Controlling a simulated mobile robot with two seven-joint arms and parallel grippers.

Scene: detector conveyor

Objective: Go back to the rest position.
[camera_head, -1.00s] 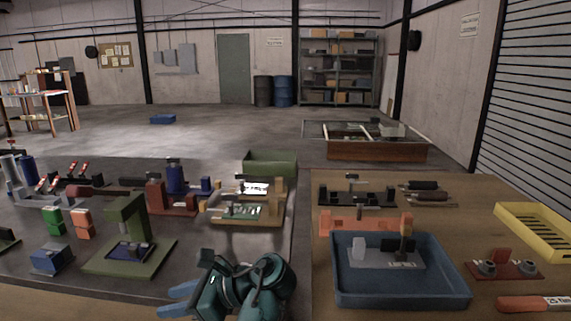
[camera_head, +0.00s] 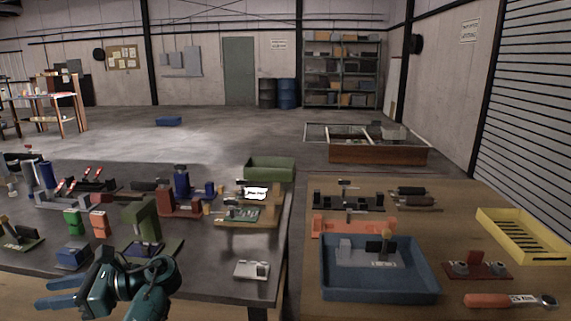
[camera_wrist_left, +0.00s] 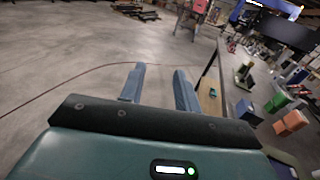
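My left gripper (camera_head: 62,292) is low at the left in the head view, over the front edge of the left bench. In the left wrist view its two blue fingers (camera_wrist_left: 160,85) stand apart with nothing between them, pointing at the bare floor beside the bench. My right gripper is not in any view.
The left bench (camera_head: 215,285) holds a green press (camera_head: 139,220), green blocks (camera_head: 73,222), orange blocks (camera_head: 100,224) and a small light plate (camera_head: 252,270). The right bench carries a blue tray (camera_head: 380,293) and a yellow tray (camera_head: 520,236). A gap separates the benches.

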